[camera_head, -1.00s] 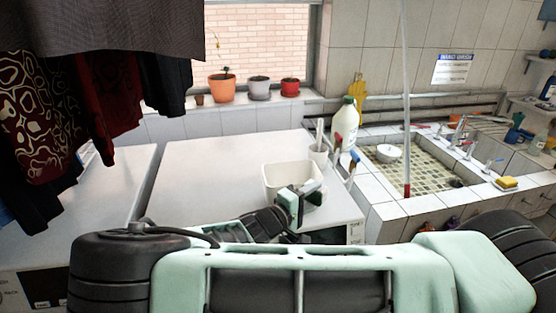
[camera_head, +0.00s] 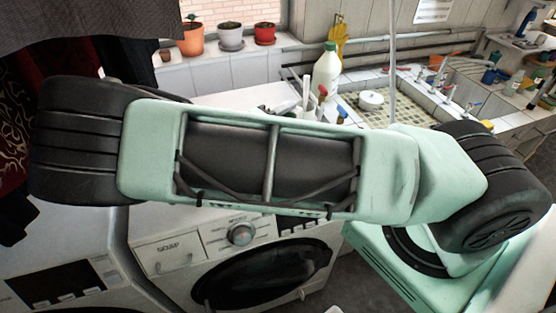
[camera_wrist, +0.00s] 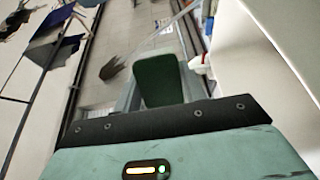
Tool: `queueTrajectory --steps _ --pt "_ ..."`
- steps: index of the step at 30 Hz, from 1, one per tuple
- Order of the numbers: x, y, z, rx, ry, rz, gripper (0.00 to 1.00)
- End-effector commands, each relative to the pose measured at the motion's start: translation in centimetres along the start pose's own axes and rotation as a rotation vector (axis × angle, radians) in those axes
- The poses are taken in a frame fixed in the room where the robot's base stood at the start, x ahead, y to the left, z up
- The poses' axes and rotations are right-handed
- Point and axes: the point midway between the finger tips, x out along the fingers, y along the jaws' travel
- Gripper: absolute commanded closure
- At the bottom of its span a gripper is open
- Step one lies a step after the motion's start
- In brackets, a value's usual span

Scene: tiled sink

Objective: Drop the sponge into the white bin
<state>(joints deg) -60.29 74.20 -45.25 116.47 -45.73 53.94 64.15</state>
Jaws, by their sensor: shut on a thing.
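My gripper (camera_wrist: 160,85) is seen from behind in the wrist view, shut on a dark green block (camera_wrist: 158,78). The block looks like the sponge's green face; its other sides are hidden. In the head view my own arm fills the middle and hides my gripper and the held block. The white bin cannot be made out in the head view, where my arm covers the place where it stood. A plain white surface (camera_wrist: 285,45) is close at the right of the wrist view; I cannot tell whether it is the bin or a machine.
A washing machine (camera_head: 240,255) stands below my arm. A white bottle (camera_head: 326,70) and a cup of brushes (camera_head: 305,110) stand behind, beside the tiled sink (camera_head: 385,112). Flower pots (camera_head: 230,36) line the sill. Dark clothes (camera_head: 75,65) hang at the left.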

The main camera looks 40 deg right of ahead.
Motion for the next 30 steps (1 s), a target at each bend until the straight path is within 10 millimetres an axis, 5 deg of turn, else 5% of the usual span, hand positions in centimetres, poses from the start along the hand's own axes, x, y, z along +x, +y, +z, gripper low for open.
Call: queueTrajectory --steps 6,15,16,18,30 --pt "0.0 -2.2 0.0 0.002 0.0 0.001 0.92" --pt "0.0 -2.3 0.0 0.001 0.0 0.0 0.92" --pt "0.0 -2.3 0.0 0.001 0.0 0.0 0.51" --pt "0.0 -2.3 0.0 0.001 0.0 0.0 0.34" --pt "-0.8 -2.5 -0.1 0.001 0.003 -0.001 0.34"
